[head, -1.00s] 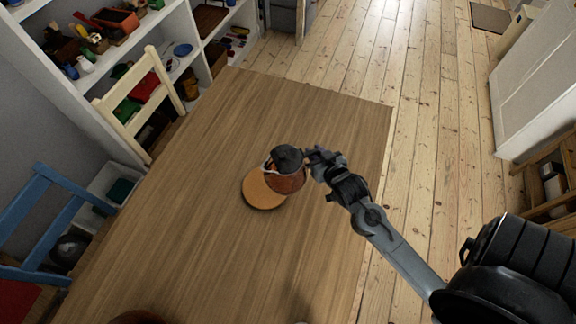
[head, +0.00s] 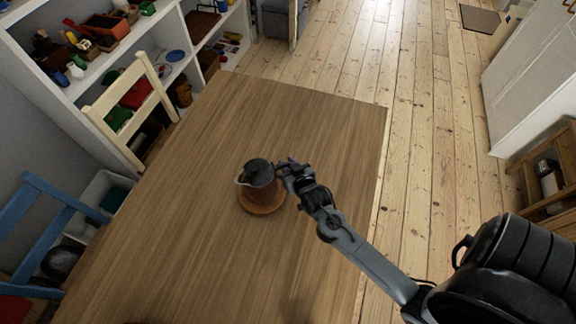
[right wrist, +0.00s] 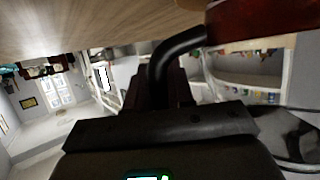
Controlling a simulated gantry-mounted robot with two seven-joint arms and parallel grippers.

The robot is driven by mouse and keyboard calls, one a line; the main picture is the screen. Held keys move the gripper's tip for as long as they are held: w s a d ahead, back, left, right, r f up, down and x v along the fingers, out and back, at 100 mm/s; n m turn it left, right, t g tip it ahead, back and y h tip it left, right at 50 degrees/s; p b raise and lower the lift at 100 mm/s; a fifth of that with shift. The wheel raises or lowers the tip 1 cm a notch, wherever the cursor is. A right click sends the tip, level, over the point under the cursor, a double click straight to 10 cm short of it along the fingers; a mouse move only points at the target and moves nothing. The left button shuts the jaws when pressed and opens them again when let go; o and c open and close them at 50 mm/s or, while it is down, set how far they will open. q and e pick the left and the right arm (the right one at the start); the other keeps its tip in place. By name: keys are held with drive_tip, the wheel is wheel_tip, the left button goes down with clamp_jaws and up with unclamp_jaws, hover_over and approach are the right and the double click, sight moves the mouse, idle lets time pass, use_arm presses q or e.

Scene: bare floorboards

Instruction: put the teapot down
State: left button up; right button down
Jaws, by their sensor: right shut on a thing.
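The teapot (head: 257,189) is brown with a dark lid and a pale spout pointing left in the head view. In the right wrist view, the black curved handle (right wrist: 178,48) runs between the fingers, and part of the reddish-brown teapot body (right wrist: 262,18) shows at the top right. My left gripper is not in view.
The table (head: 190,220) is bare around the board, except for a dark shape at the bottom edge. A cream chair (head: 125,110) and a blue chair (head: 45,225) stand along its left side. Shelves with toys stand behind them. Floorboards lie open to the right.

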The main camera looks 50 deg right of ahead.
drive_tip(key=shift+f, duration=0.15)
drive_tip(key=c, duration=1.4)
unclamp_jaws()
drive_tip(key=shift+f, duration=0.2)
drive_tip(key=o, duration=0.4)
drive_tip(key=shift+r, duration=0.25)
drive_tip(key=s+a+r+n+g+y, duration=0.1)
drive_tip(key=s+a+r+n+g, duration=0.1)
drive_tip(key=s, duration=0.5)
drive_tip(key=s+a+r+n+g+y+p, duration=0.1)
drive_tip(key=s+a+r+n+g+y, duration=0.1)
drive_tip(key=s+a+g, duration=0.2)
drive_tip(key=s+a+r+n+g+y+p, duration=0.1)
drive_tip(key=s+a+r+n+g+y, duration=0.1)
drive_tip(key=s+a, duration=0.6)
drive_tip(key=shift+s+g, duration=0.5)
drive_tip(key=shift+s, duration=0.5)
